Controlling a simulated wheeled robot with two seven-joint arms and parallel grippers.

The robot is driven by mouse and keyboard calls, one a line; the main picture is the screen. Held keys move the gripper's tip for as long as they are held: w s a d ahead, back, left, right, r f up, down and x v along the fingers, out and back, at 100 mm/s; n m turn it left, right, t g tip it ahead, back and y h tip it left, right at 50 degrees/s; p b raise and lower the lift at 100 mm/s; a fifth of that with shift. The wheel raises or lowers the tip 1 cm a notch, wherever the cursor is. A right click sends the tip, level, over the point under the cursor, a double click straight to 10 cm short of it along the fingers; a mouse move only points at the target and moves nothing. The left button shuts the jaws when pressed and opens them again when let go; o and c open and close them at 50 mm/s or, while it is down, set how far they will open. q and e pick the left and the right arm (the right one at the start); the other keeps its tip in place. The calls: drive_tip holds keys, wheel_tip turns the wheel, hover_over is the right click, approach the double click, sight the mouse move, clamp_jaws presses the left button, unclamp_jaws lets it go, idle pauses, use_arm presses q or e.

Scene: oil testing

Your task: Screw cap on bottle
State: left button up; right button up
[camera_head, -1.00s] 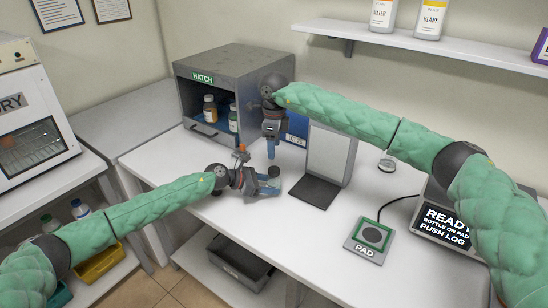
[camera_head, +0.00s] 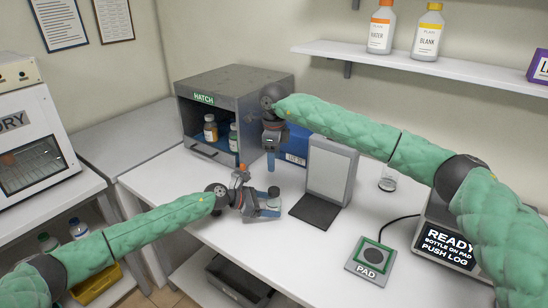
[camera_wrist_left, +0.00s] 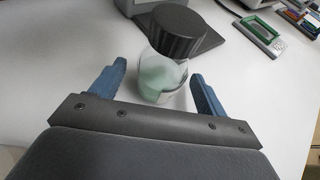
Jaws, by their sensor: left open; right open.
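A small clear bottle (camera_wrist_left: 158,85) with pale green contents stands on the white table. A black ribbed cap (camera_wrist_left: 178,30) sits on its top in the left wrist view; I cannot tell whether it is threaded tight. The dark cap (camera_head: 273,191) also shows in the head view. My left gripper (camera_wrist_left: 162,82) is open, with its blue fingers on either side of the bottle and gaps visible beside it. My right gripper (camera_head: 271,168) points down above the cap, open and apart from it; its fingers overlap in this view.
A dark stand with a pale panel (camera_head: 329,170) is right of the bottle. The pad (camera_head: 370,260) and READY display (camera_head: 448,243) are further right. The open hatch box (camera_head: 235,105) holds bottles behind. The table's front edge is near my left gripper.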

use_arm(q)
drive_tip(key=shift+a, duration=0.45)
drive_tip(key=b+v, duration=0.3)
drive_tip(key=v, duration=0.2)
drive_tip(key=shift+s+a+r, duration=0.1)
drive_tip(key=shift+a+r, duration=0.05)
drive_tip(key=shift+a, duration=0.2)
use_arm(e)
wheel_tip(320, 180, down, 3)
drive_tip(key=shift+f, duration=0.1)
use_arm(q)
drive_tip(key=shift+s+a+r, duration=0.15)
drive_tip(key=shift+a+r, duration=0.25)
drive_tip(key=shift+a, duration=0.05)
use_arm(e)
drive_tip(key=shift+f, duration=0.1)
